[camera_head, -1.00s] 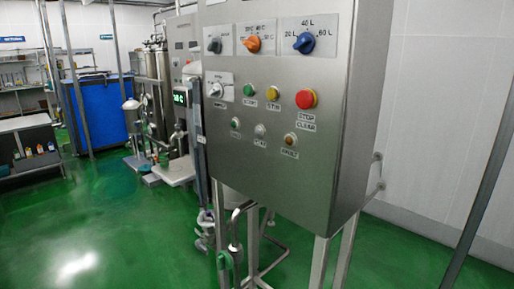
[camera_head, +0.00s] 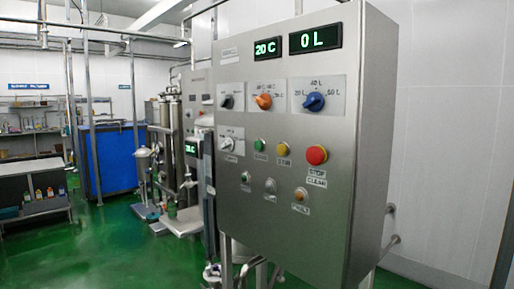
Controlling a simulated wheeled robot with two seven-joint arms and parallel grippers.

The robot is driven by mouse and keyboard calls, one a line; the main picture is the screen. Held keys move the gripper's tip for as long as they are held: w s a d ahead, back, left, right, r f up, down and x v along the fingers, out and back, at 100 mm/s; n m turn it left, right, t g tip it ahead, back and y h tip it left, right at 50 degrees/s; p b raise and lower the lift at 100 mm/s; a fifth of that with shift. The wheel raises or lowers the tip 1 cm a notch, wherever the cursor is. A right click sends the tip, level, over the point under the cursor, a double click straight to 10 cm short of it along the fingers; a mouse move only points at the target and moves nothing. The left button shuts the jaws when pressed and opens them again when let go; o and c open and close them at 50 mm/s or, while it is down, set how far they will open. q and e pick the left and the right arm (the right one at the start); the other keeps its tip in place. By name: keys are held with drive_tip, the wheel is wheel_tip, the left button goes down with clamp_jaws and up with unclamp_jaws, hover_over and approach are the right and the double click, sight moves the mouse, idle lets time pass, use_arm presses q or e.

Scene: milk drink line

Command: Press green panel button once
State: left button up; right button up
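A steel control panel (camera_head: 335,215) fills the middle of the head view, facing left and toward me. A green button (camera_head: 261,145) sits in its upper button row, left of a yellow button (camera_head: 284,149) and a large red stop button (camera_head: 316,155). A smaller dark green button or lamp (camera_head: 246,177) is in the lower row, with a pale one (camera_head: 270,185) and an orange one (camera_head: 300,194). The displays above read 20 C (camera_head: 267,49) and 0 L (camera_head: 315,39). Neither gripper is in view.
Knobs in black (camera_head: 226,102), orange (camera_head: 264,101) and blue (camera_head: 314,102) sit above the buttons. Steel tanks and pipes stand behind the panel's left side. A blue bin (camera_head: 110,160) and a table (camera_head: 32,170) are farther left. Green floor (camera_head: 110,235) is clear at the lower left.

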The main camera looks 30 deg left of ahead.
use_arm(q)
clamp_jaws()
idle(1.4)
